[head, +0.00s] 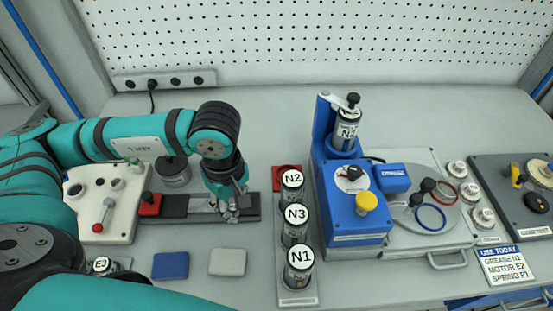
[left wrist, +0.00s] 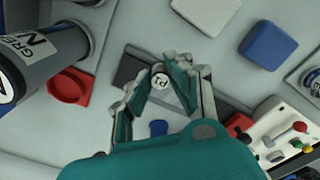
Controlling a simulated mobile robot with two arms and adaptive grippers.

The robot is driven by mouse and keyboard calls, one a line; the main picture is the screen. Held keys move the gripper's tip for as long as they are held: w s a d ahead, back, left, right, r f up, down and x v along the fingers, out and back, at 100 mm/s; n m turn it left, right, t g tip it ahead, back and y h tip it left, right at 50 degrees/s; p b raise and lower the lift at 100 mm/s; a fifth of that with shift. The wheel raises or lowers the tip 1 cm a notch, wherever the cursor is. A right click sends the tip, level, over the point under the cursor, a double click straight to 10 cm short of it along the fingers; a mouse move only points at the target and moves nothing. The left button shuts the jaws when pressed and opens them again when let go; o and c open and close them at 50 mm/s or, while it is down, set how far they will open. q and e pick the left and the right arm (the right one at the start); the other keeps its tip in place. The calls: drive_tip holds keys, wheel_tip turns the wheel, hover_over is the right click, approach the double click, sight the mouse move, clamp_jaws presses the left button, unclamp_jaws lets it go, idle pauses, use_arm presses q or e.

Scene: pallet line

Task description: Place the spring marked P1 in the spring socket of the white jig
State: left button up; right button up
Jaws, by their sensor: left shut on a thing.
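The spring marked P1 (left wrist: 160,81) is between the fingertips of my left gripper (left wrist: 167,88) in the left wrist view, its round labelled end showing. My left gripper (head: 228,212) is shut on it, over the right part of a dark tray (head: 252,208) in the head view. The fingers hide the spring there. The white jig (head: 98,226) stands left of the tray, with dark round openings, a red-ball lever and a green-topped part. It also shows at the lower right of the left wrist view (left wrist: 270,127). I cannot tell which opening is the spring socket. My right gripper is not in view.
Canisters N2, N3 and N1 (head: 299,265) stand in a rack right of my left gripper. A blue machine (head: 345,205) is farther right. Blue (head: 171,266) and grey (head: 227,262) pads lie in front. A sign (head: 508,265) reads SPRING P1. A dark can (head: 174,171) stands behind the tray.

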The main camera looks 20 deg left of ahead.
use_arm(q)
drive_tip(key=p, duration=0.4)
hover_over(255, 173)
drive_tip(key=shift+s+f, duration=0.15)
drive_tip(key=shift+f, duration=0.6)
wheel_tip(255, 173, down, 3)
drive_tip(key=shift+r+p, duration=0.15)
drive_tip(key=shift+p, duration=0.8)
drive_tip(key=shift+f, duration=0.35)
drive_tip(key=shift+f+b, duration=0.25)
drive_tip(key=shift+b, duration=0.05)
drive_tip(key=o, duration=0.8)
drive_tip(key=shift+r, duration=0.1)
drive_tip(key=shift+o, duration=0.2)
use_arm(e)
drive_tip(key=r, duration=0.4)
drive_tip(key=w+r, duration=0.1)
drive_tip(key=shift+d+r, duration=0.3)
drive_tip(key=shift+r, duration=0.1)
